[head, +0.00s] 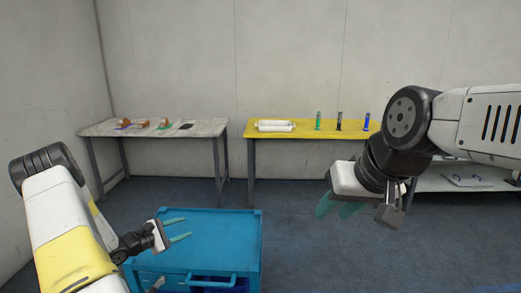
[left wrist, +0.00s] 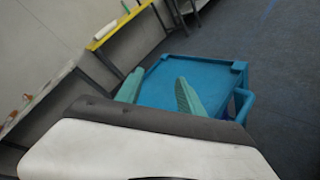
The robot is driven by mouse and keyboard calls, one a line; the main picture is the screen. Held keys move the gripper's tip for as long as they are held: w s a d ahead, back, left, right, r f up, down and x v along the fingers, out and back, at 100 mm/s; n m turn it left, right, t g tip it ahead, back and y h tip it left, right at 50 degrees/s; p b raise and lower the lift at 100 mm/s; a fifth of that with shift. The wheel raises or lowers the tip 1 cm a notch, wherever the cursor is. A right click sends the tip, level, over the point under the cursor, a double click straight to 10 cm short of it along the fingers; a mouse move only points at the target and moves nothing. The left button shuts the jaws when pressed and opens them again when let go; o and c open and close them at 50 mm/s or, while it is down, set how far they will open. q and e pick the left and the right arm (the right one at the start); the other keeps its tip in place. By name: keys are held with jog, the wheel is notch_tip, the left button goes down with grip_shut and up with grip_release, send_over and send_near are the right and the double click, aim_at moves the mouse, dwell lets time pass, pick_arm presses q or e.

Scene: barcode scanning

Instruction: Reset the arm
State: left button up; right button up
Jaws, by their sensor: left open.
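My left gripper (head: 188,228) reaches in from the left over the blue cart. Its two green fingers are spread apart with nothing between them. In the left wrist view, the left gripper's fingers (left wrist: 158,92) stand apart in front of the blue cart's top. My right gripper (head: 335,210) hangs at the right, pointing down and left, clear of the tables. Its two green fingers show a gap and no object between them.
The blue cart (head: 225,222) has a bare top. Behind stand a grey table (head: 98,128) with small brown items and a yellow table (head: 290,134) with white rolls (head: 275,126) and several upright coloured items. A low shelf (head: 425,184) is at right.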

pick_arm(q)
jog(key=s+d+r+m+g, duration=0.4)
jog(key=s+d+r+m, duration=0.3)
jog(key=r, duration=0.4)
jog(key=s+d+r+m+g, duration=0.4)
jog(key=s+d+r+m, duration=0.1)
jog(key=d+r, duration=0.55)
jog(key=s+a+r+m+t+y, duration=0.1)
jog(key=s+r+m+y, duration=0.2)
jog(key=s, duration=0.7)
jog(key=s+r+m+t+y, duration=0.1)
jog(key=s+r+m+y, duration=0.2)
jog(key=s, duration=0.7)
notch_tip(320, 180, up, 5)
jog(key=m, duration=0.2)
jog(key=shift+s+a+f+m+y, duration=0.15)
jog(key=shift+s+a+m+y, duration=0.15)
jog(key=shift+s+a+y, duration=0.1)
